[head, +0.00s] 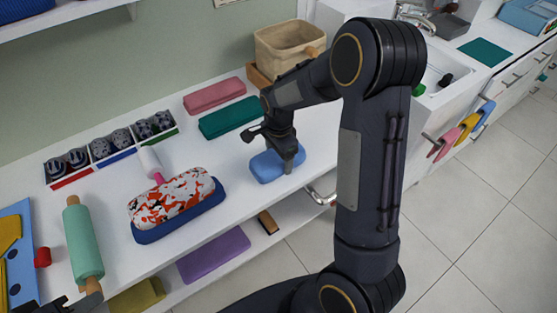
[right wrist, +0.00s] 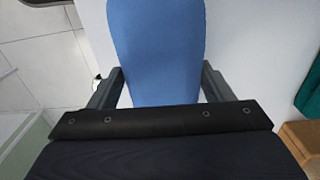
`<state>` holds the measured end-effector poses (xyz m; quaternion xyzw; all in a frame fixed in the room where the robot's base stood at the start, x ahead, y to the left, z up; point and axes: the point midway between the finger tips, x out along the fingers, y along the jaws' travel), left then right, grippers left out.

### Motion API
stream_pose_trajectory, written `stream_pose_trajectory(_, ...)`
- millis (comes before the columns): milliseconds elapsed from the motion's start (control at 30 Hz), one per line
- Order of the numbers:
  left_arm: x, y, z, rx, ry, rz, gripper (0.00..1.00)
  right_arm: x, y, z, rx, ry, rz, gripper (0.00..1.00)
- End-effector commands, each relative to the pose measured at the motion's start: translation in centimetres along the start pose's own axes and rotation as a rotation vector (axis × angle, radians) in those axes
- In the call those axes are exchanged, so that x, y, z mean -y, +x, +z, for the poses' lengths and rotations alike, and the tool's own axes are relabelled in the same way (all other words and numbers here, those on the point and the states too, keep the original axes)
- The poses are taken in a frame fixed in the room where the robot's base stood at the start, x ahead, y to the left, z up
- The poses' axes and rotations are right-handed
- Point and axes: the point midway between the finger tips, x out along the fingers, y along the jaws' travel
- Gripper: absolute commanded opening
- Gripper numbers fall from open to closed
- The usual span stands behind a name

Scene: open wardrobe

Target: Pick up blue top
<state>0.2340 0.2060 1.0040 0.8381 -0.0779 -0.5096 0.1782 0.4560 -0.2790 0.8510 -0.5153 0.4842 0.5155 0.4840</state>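The blue top (head: 266,168) is a light blue, rounded folded bundle lying on the white counter in the head view. My right gripper (head: 283,160) points down over it, with one finger in front of its near side. In the right wrist view, the blue top (right wrist: 158,45) lies between the two spread fingers of the gripper (right wrist: 160,82). The fingers are near its two sides; I cannot tell if they touch it. Only a dark piece of my left gripper (head: 68,303) shows at the bottom left edge of the head view.
Green (head: 228,118) and pink (head: 214,95) bundles lie behind the blue top, near a beige basket (head: 288,48). A patterned bundle on a dark blue one (head: 180,224), a rolling pin (head: 83,245) and a shoe tray (head: 110,150) stand left. A purple bundle (head: 213,255) lies on the lower shelf.

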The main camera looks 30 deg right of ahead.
Motion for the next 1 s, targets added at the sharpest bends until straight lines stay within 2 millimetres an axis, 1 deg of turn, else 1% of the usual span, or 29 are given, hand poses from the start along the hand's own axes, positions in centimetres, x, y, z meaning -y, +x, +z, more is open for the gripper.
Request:
stream_pose_trajectory(333, 0.0, 0.0, 0.0, 0.0, 0.0, 0.0, 0.36, 0.0, 0.0, 0.0, 0.0, 0.0, 0.0, 0.61)
stream_pose_trajectory(367, 0.0, 0.0, 0.0, 0.0, 0.0, 0.0, 0.36, 0.0, 0.0, 0.0, 0.0, 0.0, 0.0, 0.7)
stream_pose_trajectory(433, 0.0, 0.0, 0.0, 0.0, 0.0, 0.0, 0.36, 0.0, 0.0, 0.0, 0.0, 0.0, 0.0, 0.61)
stream_pose_trajectory(567, 0.0, -0.1, 0.0, 0.0, 0.0, 0.0, 0.36, 0.0, -0.1, 0.0, 0.0, 0.0, -0.001, 0.61)
stream_pose_trajectory(667, -0.2, -0.4, -0.2, 0.0, 0.0, 0.0, 0.36, 0.0, -0.6, 0.0, 0.0, 0.0, -0.001, 0.61)
stream_pose_trajectory(1000, -1.0, -2.2, -1.1, 0.0, 0.0, 0.0, 0.36, 0.0, -3.4, 0.0, 0.0, 0.0, -0.002, 0.61)
